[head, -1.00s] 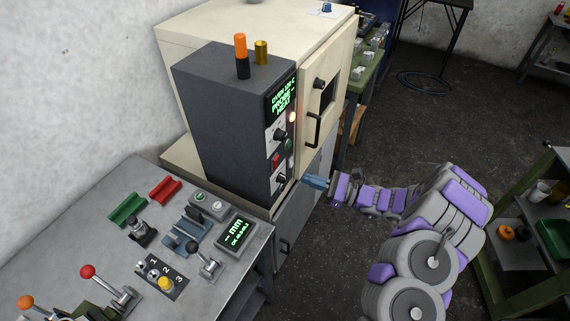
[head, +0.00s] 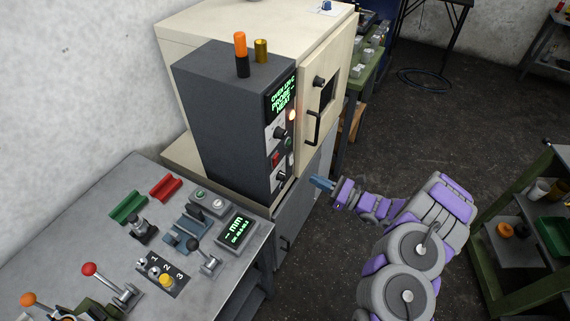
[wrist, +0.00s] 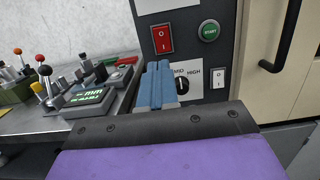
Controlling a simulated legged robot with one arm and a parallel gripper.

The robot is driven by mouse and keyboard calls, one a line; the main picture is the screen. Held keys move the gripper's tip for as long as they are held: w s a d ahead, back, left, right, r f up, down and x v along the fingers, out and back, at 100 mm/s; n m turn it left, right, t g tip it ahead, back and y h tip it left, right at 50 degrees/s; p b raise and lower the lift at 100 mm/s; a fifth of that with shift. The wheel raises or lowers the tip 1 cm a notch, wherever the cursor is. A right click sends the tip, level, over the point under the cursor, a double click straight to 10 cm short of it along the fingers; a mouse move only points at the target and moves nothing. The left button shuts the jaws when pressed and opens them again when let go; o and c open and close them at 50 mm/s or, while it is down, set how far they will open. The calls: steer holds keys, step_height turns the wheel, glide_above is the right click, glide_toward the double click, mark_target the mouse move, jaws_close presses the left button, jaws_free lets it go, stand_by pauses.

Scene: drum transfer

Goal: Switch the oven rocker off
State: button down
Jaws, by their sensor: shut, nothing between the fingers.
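The dark grey oven control box (head: 215,135) stands beside the cream oven cabinet. On its front is a red rocker (head: 276,160) marked O and I, also in the wrist view (wrist: 162,40). A small white rocker (wrist: 219,77) sits lower right of it, beside the black knob (wrist: 183,87); its tilt is hard to tell. My gripper (head: 317,182) is right of the box front, apart from it in the head view. Its blue fingers (wrist: 155,88) are shut and empty, and cover the lower left of the knob plate in the wrist view.
A green START button (wrist: 209,31) is right of the red rocker. The oven door handle (head: 313,128) sticks out nearby. A grey bench (head: 75,230) with levers and a display is at left. A green-framed shelf (head: 515,235) stands at right; dark floor lies between.

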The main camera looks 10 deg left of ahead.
mark_target(276, 160)
steer(key=b+x, duration=0.1)
steer(key=x, duration=1.1)
steer(key=shift+a, duration=0.35)
